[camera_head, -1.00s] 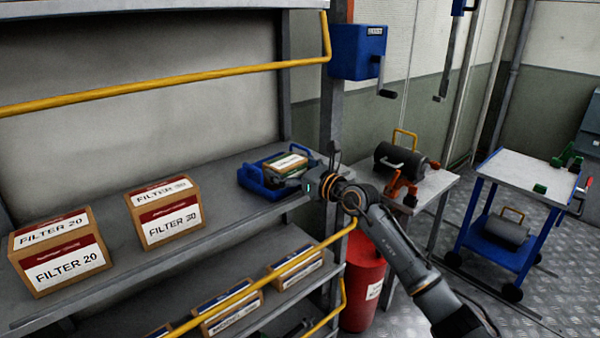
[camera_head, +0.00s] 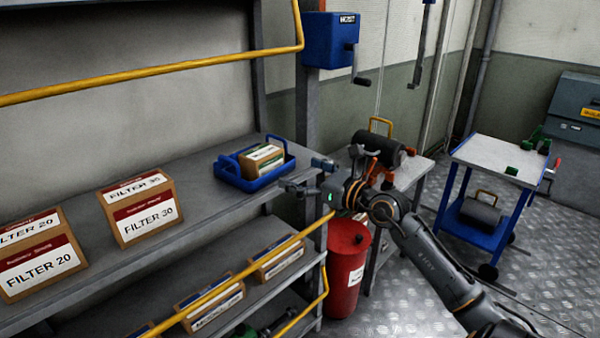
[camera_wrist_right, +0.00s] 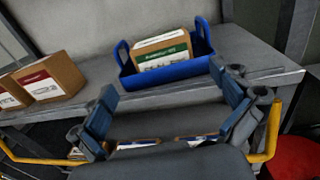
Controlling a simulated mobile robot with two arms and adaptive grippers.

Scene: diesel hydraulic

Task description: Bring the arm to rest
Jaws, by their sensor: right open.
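My right gripper (camera_head: 304,176) is open and empty, in front of the shelf's right end. Its two fingers show apart in the right wrist view (camera_wrist_right: 168,108), with nothing between them. A blue tray (camera_head: 231,180) with handles stands on the upper shelf, just beyond the gripper and apart from it. A small box with a green and white label (camera_head: 262,158) sits in the tray. The tray also shows in the right wrist view (camera_wrist_right: 150,80), with the box (camera_wrist_right: 163,52) in it. My right arm (camera_head: 435,262) reaches in from the lower right. My left gripper is not in view.
FILTER 20 (camera_head: 40,265) and FILTER 30 (camera_head: 142,212) boxes stand on the upper shelf (camera_head: 190,225). A yellow rail (camera_head: 235,285) runs along the front. A red drum (camera_head: 345,270), a metal table (camera_head: 412,172) and a blue trolley (camera_head: 500,160) stand right. Floor shows at lower right.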

